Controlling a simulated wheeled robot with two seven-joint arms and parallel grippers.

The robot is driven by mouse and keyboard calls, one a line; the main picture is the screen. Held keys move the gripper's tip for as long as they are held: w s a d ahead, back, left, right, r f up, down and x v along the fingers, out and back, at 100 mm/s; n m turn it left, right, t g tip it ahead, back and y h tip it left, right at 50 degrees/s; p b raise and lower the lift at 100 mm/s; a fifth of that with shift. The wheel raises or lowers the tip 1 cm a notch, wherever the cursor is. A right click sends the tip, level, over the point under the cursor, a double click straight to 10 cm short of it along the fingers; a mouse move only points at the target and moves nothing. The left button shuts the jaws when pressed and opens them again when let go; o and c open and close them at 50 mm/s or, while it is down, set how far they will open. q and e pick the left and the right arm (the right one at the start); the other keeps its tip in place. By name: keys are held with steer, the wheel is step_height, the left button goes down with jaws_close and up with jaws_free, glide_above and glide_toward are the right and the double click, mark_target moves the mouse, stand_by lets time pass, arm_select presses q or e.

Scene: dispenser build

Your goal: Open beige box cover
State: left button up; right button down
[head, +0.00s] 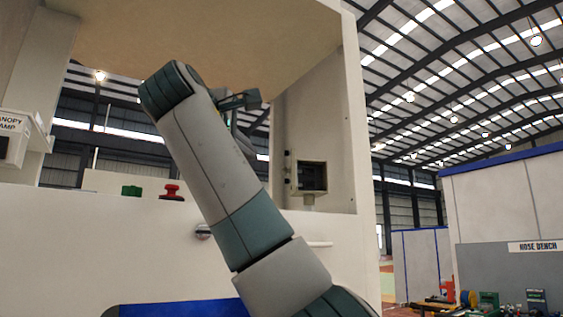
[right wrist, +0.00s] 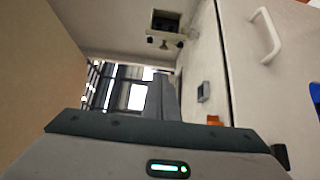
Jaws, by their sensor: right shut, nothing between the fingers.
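A small beige box (head: 299,189) with a dark square recess or window on its face is on the inner right wall of the white dispenser cabinet. I cannot tell whether a cover lies over that dark face. In the right wrist view the box (right wrist: 153,20) is near the top centre. My right gripper (head: 240,99) is to the left of the box and higher in the picture, partly hidden behind my right arm. It is shut and empty, apart from the box. My left gripper is not in view.
The white cabinet (head: 100,226) surrounds my right arm, with a beige panel (head: 250,40) overhead. A red knob (head: 172,191) and a green part (head: 131,190) stand on its front ledge. A white handle (right wrist: 272,36) shows on the wall at right.

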steer(key=w+d+p, duration=0.7)
steer(key=w+p, duration=0.1)
steer(key=shift+w+d, duration=0.3)
steer(key=shift+d, duration=0.1)
stand_by(0.4)
steer(key=shift+d, duration=0.1)
